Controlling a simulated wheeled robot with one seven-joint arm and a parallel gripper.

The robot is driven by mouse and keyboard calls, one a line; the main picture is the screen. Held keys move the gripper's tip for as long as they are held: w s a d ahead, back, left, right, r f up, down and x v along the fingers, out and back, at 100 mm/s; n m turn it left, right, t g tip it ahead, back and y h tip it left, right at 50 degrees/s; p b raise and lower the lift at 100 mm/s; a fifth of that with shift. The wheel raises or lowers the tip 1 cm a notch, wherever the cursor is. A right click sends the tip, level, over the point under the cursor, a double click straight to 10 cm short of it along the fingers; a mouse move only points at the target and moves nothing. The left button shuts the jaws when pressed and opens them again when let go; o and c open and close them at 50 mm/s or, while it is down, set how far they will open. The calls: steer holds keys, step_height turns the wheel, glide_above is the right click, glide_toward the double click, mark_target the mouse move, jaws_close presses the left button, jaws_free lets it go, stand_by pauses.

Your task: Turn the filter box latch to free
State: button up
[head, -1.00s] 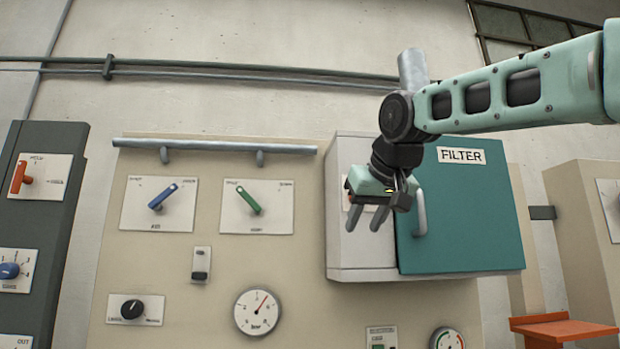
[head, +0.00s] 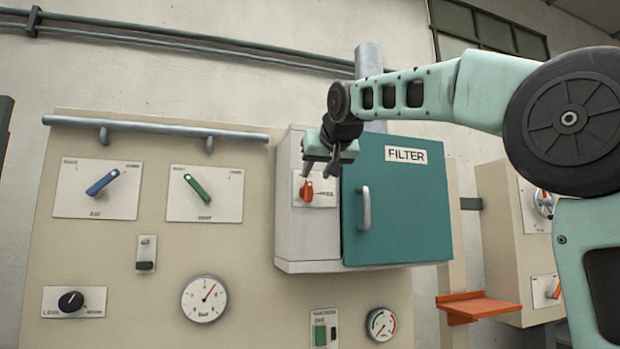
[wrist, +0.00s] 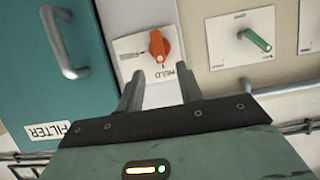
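The filter box has a teal door (head: 400,205) with a FILTER label and a pale side panel. Its latch, an orange-red knob (head: 308,192) on a white plate (head: 325,192), sits left of the door. The latch also shows in the wrist view (wrist: 158,47), beside the printed word HELD. My gripper (head: 322,172) is just above the latch in the head view. In the wrist view the two fingers (wrist: 160,92) are spread apart with nothing between them, pointing toward the latch. I see a gap between fingertips and knob in the wrist view.
The door's grey handle (head: 364,208) stands out close to the latch's right. Left of the box, a panel carries a blue lever (head: 101,182), a green lever (head: 197,188) and a gauge (head: 205,299). An orange shelf (head: 478,307) juts out at lower right.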

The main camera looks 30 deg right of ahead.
mark_target(310, 185)
steer(key=p+x, duration=0.1)
steer(key=x, duration=0.5)
steer(key=shift+w+f+p, duration=0.1)
steer(key=shift+w+p, duration=0.05)
steer(key=shift+p, duration=0.25)
jaws_close()
